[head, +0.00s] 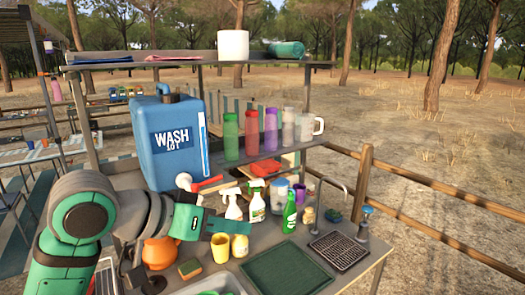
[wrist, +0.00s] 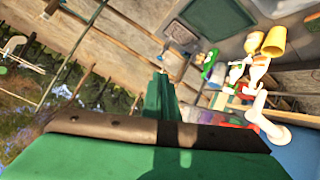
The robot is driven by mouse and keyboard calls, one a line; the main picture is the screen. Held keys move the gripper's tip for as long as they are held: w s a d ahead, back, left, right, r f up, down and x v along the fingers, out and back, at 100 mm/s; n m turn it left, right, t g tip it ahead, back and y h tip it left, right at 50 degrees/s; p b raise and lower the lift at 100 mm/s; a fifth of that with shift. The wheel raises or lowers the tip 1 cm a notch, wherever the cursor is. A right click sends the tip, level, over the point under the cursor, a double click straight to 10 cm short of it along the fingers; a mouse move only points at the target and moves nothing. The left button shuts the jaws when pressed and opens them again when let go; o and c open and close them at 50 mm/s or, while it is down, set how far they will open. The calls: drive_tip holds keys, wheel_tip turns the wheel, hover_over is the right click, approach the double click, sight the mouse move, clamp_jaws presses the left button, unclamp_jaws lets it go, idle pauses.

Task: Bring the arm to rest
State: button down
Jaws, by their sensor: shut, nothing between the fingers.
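My green arm reaches in from the lower left of the head view, bent at a large round joint. My gripper (head: 230,224) points to the right, in front of the spray bottles and above the yellow cups. It also shows in the wrist view (wrist: 158,82), its green fingers together with nothing between them. The arm hides part of the worktop and the lower part of the blue wash container.
A blue wash container (head: 174,140) stands behind my arm. White spray bottles (head: 233,206), a green bottle (head: 290,213) and a yellow cup (head: 220,247) stand close by. A drying mat (head: 287,272) lies to the right. An orange jug (head: 160,251) stands below the arm.

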drive_tip(key=w+d+f+n+t+h, duration=0.2)
drive_tip(key=w+d+f+n+t, duration=0.3)
drive_tip(key=w+f+n+t, duration=0.5)
drive_tip(key=s+f+n+t+y, duration=0.15)
drive_tip(key=s+f+y, duration=0.25)
drive_tip(key=f, duration=0.6)
drive_tip(key=s+f+n+y, duration=0.2)
drive_tip(key=s+f+y, duration=0.1)
drive_tip(key=f, duration=0.8)
drive_tip(key=s+d+f+g+y, duration=0.1)
drive_tip(key=s+f+y, duration=0.1)
drive_tip(key=s+f, duration=0.5)
drive_tip(key=s+f+g+y, duration=0.15)
drive_tip(key=s+f, duration=0.35)
drive_tip(key=s, duration=0.5)
drive_tip(key=s+m, duration=0.7)
drive_tip(key=s, duration=1.2)
drive_tip(key=shift+s+a+f+m+g+y, duration=0.25)
drive_tip(key=shift+s+a+m+g+y, duration=0.05)
drive_tip(key=shift+a+m+g+y, duration=0.1)
